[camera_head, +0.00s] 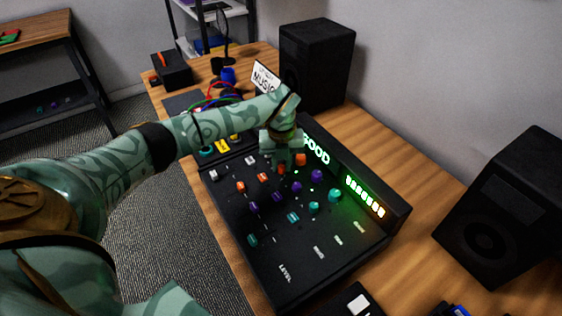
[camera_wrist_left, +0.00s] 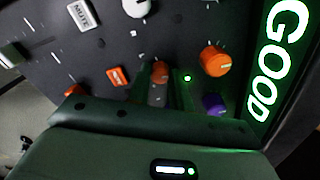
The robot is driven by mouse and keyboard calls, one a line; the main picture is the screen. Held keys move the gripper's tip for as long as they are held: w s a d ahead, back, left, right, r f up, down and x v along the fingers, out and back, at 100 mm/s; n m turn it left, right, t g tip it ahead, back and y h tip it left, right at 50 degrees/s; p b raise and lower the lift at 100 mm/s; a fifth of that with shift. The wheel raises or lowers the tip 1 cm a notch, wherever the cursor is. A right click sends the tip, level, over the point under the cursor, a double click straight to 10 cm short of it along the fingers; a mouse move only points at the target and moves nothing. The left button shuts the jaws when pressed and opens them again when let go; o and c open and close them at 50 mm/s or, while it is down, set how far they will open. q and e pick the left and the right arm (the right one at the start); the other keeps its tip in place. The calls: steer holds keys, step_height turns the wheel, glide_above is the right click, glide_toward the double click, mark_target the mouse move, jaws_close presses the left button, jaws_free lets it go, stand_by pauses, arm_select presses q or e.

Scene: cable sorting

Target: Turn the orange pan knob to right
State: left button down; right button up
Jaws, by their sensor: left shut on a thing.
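My left gripper (camera_head: 284,166) reaches down onto the black mixer (camera_head: 265,238). In the left wrist view its two fingers (camera_wrist_left: 157,88) are shut around a small orange knob (camera_wrist_left: 160,70), touching its sides. In the head view that knob (camera_head: 281,170) is mostly hidden by the fingers. A larger orange knob (camera_wrist_left: 215,60) sits just to the right in the wrist view, apart from the fingers; it also shows in the head view (camera_head: 301,160). The held knob's pointer direction cannot be told. My right gripper is not in view.
A purple knob (camera_wrist_left: 214,103) and a lit green light (camera_wrist_left: 187,78) are close to the fingers. The mixer's display (camera_head: 316,150) reads GOOD in green. Other knobs and sliders crowd the panel. Black speakers (camera_head: 316,62) stand on the wooden desk (camera_head: 372,140).

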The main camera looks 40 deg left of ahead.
mark_target(281, 166)
arm_select(q)
steer(key=m+p, duration=0.1)
steer(key=m, duration=0.2)
steer(key=shift+r+p, duration=0.25)
steer(key=shift+p, duration=0.15)
steer(key=m+p, duration=0.1)
steer(key=m, duration=0.4)
steer(key=shift+f, duration=0.1)
steer(key=m+p, duration=0.1)
steer(key=m, duration=0.3)
steer(key=shift+w, duration=0.1)
steer(key=m, duration=0.4)
steer(key=shift+f+m+p, duration=0.1)
steer(key=shift+m+p, duration=0.2)
steer(key=shift+p, duration=0.1)
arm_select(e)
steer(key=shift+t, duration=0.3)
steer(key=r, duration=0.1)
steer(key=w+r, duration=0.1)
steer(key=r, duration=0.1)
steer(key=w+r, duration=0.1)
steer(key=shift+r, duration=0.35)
arm_select(q)
steer(key=c, duration=1.3)
jaws_free()
steer(key=shift+o, duration=0.2)
